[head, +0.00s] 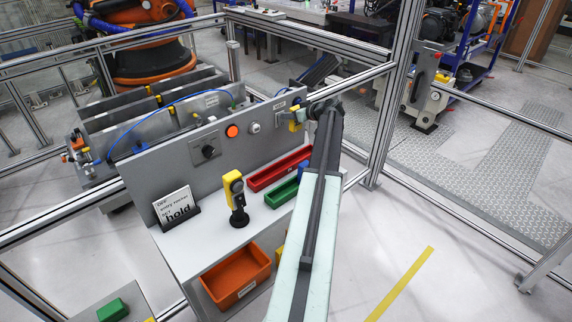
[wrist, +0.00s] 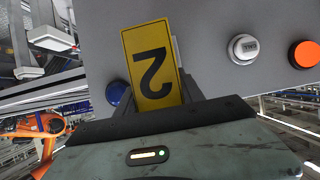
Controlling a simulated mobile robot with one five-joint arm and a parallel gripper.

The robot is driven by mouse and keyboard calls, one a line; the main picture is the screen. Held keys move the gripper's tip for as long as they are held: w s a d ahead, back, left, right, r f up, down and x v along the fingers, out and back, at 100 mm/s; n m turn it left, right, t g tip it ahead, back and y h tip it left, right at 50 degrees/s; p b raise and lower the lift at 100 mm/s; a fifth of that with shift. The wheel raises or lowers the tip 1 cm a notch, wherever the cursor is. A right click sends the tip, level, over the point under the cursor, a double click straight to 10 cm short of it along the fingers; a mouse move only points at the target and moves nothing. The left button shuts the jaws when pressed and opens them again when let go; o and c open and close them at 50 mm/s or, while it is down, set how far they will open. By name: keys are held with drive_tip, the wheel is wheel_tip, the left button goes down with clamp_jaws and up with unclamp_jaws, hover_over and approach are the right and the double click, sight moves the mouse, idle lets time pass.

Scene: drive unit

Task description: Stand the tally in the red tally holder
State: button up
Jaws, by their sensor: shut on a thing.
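The tally is a yellow plate with a black 2 (wrist: 151,65); in the wrist view it appears upside down, between my dark fingers. My gripper (head: 300,113) is shut on it, high in front of the grey panel. A small yellow part of the tally (head: 294,126) shows in the head view. A long, narrow red tray (head: 278,168), which looks like the red tally holder, lies on the white shelf below and left of my gripper, well apart from the tally. My arm covers part of the area to its right.
A green tray (head: 282,193) and a partly hidden blue one (head: 302,170) are close to the red tray. A yellow-black handheld device (head: 235,195) and a hold sign (head: 176,207) stand to the left. The panel (head: 190,165) carries buttons and a knob. An orange bin (head: 237,278) sits lower.

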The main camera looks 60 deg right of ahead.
sight(291, 155)
wheel_tip(291, 155, down, 18)
drive_tip(key=b, duration=1.8)
drive_tip(key=shift+f, duration=0.25)
drive_tip(key=o, duration=1.4)
drive_tip(key=shift+r, duration=0.1)
drive_tip(key=shift+r, duration=0.1)
drive_tip(key=p+v, duration=0.5)
drive_tip(key=v, duration=0.7)
